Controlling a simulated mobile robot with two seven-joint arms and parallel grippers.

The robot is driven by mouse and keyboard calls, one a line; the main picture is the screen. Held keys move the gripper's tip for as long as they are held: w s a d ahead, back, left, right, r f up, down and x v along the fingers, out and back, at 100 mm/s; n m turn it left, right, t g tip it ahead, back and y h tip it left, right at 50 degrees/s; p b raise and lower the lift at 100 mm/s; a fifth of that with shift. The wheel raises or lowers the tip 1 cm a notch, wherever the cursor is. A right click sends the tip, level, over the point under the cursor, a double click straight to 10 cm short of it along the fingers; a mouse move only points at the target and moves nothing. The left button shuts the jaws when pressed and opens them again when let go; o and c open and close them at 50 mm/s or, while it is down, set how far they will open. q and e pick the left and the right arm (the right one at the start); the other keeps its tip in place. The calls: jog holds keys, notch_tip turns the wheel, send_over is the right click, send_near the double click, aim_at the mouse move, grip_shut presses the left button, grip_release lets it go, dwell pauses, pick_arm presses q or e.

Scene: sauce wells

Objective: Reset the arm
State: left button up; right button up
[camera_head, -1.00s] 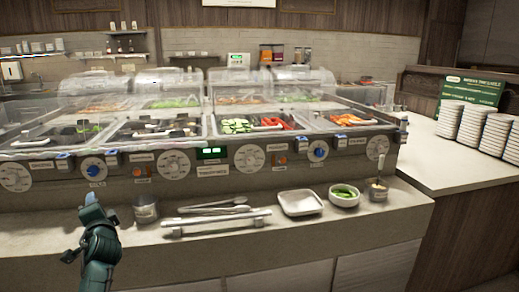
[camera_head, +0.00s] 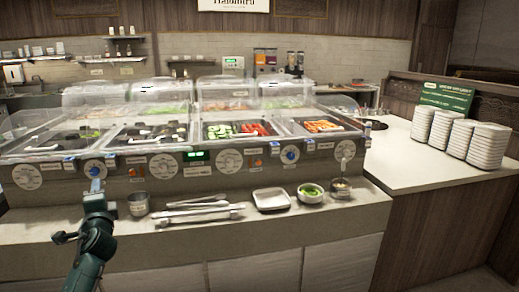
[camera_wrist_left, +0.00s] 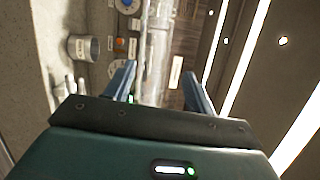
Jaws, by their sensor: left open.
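My left gripper (camera_head: 95,187) stands upright in front of the counter at the left of the head view, on a dark green arm. In the left wrist view, its two fingers (camera_wrist_left: 160,78) are apart with nothing between them. They point toward the dials on the front of the food bar (camera_head: 200,165). A metal cup (camera_head: 138,204) stands on the counter just right of the gripper in the head view. The cup also shows at the upper left of the wrist view (camera_wrist_left: 83,47). My right gripper is in neither view.
Tongs on a rack (camera_head: 200,216), a square white dish (camera_head: 271,199), a bowl with green food (camera_head: 311,193) and a small container (camera_head: 341,188) line the front counter. Plate stacks (camera_head: 478,146) stand on the right counter (camera_head: 400,165). Glass covers top the food bar.

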pick_arm(q)
notch_tip(320, 180, up, 4)
jog(key=m+p, duration=0.2)
jog(key=w+d+f+n+t+h+b, duration=0.15)
jog(key=d+f+n+h, duration=0.4)
jog(key=n, duration=0.75)
jog(key=s+d+f+m+g+h, duration=0.1)
jog(key=s+d+f+g+h, duration=0.15)
jog(key=s+d+f, duration=0.55)
jog(key=s+d+f+m+g+h, duration=0.1)
jog(key=s+d+f+g+h, duration=0.15)
jog(key=s+d+f, duration=0.75)
jog(key=s+f, duration=0.1)
jog(key=s, duration=0.4)
jog(key=s+d+f+g+h, duration=0.1)
jog(key=s+d+f, duration=0.1)
jog(key=s, duration=0.6)
jog(key=s+d+f+g+h, duration=0.1)
jog(key=s+f, duration=0.3)
jog(key=s, duration=0.4)
jog(key=shift+d+n, duration=0.4)
jog(key=shift+d, duration=0.5)
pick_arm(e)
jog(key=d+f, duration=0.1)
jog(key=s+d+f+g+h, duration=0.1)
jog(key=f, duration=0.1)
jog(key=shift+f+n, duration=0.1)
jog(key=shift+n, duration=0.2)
pick_arm(q)
jog(key=shift+c, duration=0.3)
